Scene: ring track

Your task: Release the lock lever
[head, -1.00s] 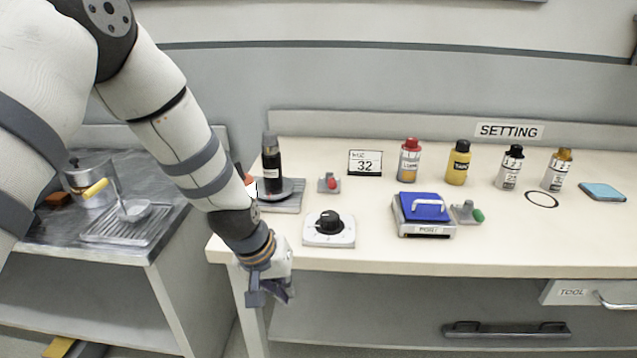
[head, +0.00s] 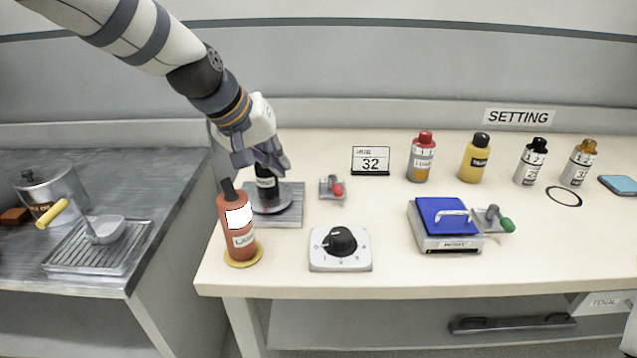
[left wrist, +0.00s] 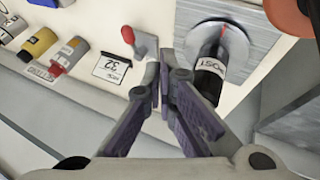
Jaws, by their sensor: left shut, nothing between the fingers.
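A small grey lever with a red knob (head: 332,188) stands on the worktop right of the round plate. In the left wrist view the red-knobbed lever (left wrist: 142,44) lies just left of my fingertips, apart from them. Another lever, with a green knob (head: 507,225), sits at the right side of the blue-lidded box (head: 418,226). I cannot tell which is the lock lever. My left gripper (head: 262,160) is shut and empty, over the dark bottle (head: 266,188) on the plate and partly hiding it. In the left wrist view my left gripper (left wrist: 164,80) shows between lever and bottle. My right gripper is out of view.
A red-brown bottle (head: 238,228) stands near the front left edge, close below my gripper. A black dial (head: 341,243) sits front centre. The display reading 32 (head: 371,161) and several bottles stand at the back.

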